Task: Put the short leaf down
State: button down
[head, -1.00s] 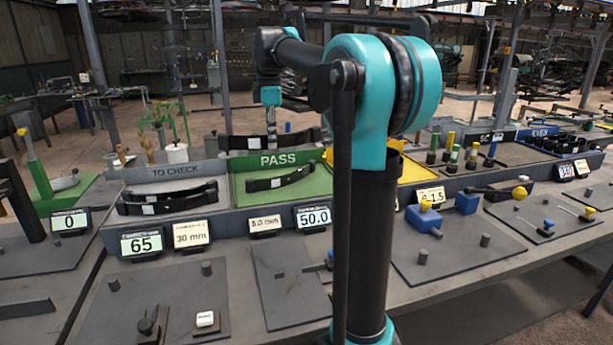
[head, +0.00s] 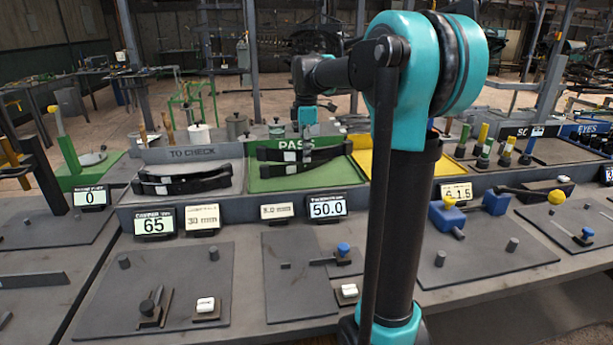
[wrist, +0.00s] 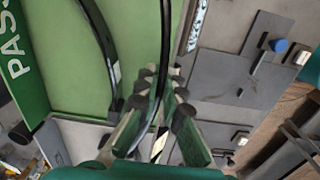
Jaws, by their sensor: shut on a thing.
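A dark, curved leaf, the short leaf (head: 332,152), is held in my gripper (head: 306,143) over the green PASS tray (head: 262,186). In the wrist view my gripper (wrist: 160,82) has its fingers shut on the leaf (wrist: 165,40), which runs between them and up the picture. A second dark leaf (head: 285,169) with a pale label lies in the PASS tray, just in front of the held one. It also shows in the wrist view (wrist: 100,32), left of the held leaf and apart from it. I cannot tell whether the held leaf touches the tray.
The grey TO CHECK tray (head: 200,154) at left holds dark leaves (head: 185,180). A yellow tray (head: 362,165) adjoins the PASS tray at right. Displays reading 65 (head: 154,224) and 50.0 (head: 327,207) stand in front. Fixture plates with pegs cover the near bench.

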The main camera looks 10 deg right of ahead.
aim_at(306, 184)
jog(key=shift+f, duration=3.95)
jog(key=c, duration=1.7)
grip_release()
jog(key=shift+f, duration=0.15)
notch_tip(306, 184, up, 12)
jog(key=shift+s+r, duration=0.1)
jog(key=shift+r, duration=0.05)
jog(key=shift+s, duration=0.1)
